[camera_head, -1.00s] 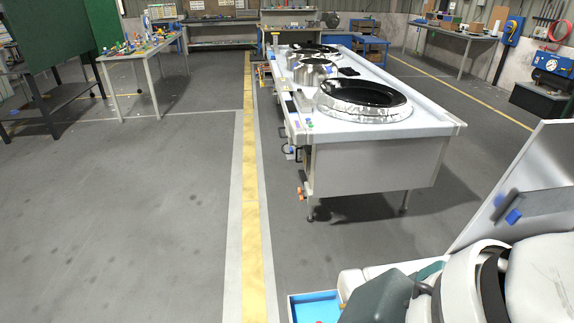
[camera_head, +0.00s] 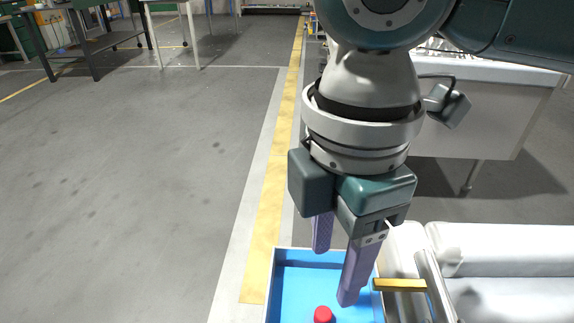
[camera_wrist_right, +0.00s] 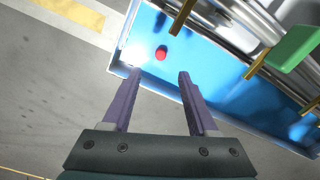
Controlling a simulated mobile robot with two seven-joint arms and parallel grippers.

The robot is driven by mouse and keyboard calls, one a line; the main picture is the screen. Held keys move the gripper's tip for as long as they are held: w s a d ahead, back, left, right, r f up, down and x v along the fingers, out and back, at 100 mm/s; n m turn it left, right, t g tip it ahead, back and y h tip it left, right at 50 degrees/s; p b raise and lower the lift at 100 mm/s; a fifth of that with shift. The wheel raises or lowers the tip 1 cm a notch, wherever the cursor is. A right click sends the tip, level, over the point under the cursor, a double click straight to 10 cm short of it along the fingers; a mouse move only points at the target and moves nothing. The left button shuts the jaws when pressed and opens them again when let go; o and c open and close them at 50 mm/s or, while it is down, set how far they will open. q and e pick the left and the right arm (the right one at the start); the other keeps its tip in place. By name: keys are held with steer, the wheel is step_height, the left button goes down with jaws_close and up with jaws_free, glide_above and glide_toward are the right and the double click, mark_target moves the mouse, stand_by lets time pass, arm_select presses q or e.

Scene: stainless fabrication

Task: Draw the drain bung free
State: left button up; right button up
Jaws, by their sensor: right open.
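The drain bung seems to be the small round red piece (camera_head: 322,315) on the blue floor of a shallow tray (camera_head: 292,276). It also shows in the right wrist view (camera_wrist_right: 161,53), just beyond the fingertips and roughly between their lines. My right gripper (camera_head: 334,277) points down over the tray with its two purple fingers spread and nothing between them. Its fingers also show in the wrist view (camera_wrist_right: 160,72), apart from the red piece. I cannot tell how deep the red piece sits. My left gripper is not in view.
A brass-coloured bar (camera_head: 400,285) juts over the tray's right side, close to one finger. Pale metal rollers or tubes (camera_head: 500,245) lie right of the tray. A green block (camera_wrist_right: 295,48) shows in the wrist view. The floor left of the tray is clear.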

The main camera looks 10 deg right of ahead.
mark_target(324, 313)
step_height(324, 313, down, 10)
steer(key=b, duration=0.2)
steer(key=shift+s+a+r+b, duration=0.1)
steer(key=shift+s+b, duration=0.05)
steer(key=shift+b, duration=0.15)
jaws_close()
stand_by(0.3)
stand_by(0.5)
